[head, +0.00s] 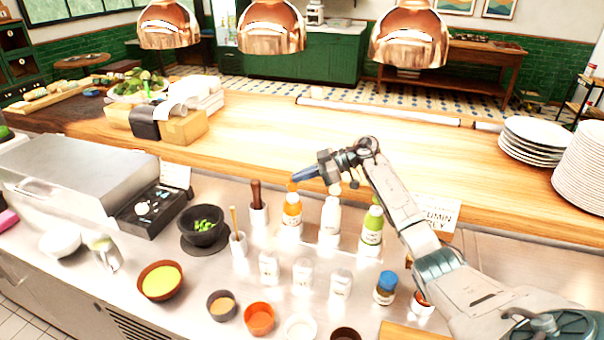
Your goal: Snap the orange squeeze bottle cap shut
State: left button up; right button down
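The orange squeeze bottle (291,215) stands upright on the steel counter, left of a white squeeze bottle (331,218) and a green one (372,226). Its orange top shows just below my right gripper (296,174), which reaches in from the right and points left. The fingers look like one narrow tapered shape, shut with nothing between them. I cannot tell whether the fingertips touch the cap, or how far open the cap is. My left gripper is not in view.
Several white shakers (303,273) and small bowls stand in front of the bottles. A wooden pestle in a white holder (258,213) and a dark mortar (203,225) are to the left. A sign card (439,213) stands right.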

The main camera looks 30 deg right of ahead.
dwell(0.4)
jog(key=c, duration=1.6)
grip_release()
jog(key=shift+c, duration=0.2)
jog(key=b+v, duration=0.4)
jog(key=v, duration=0.5)
jog(key=shift+s+d, duration=0.2)
jog(key=shift+s+d+r, duration=0.3)
jog(key=shift+d+r, duration=0.1)
jog(key=shift+d, duration=0.05)
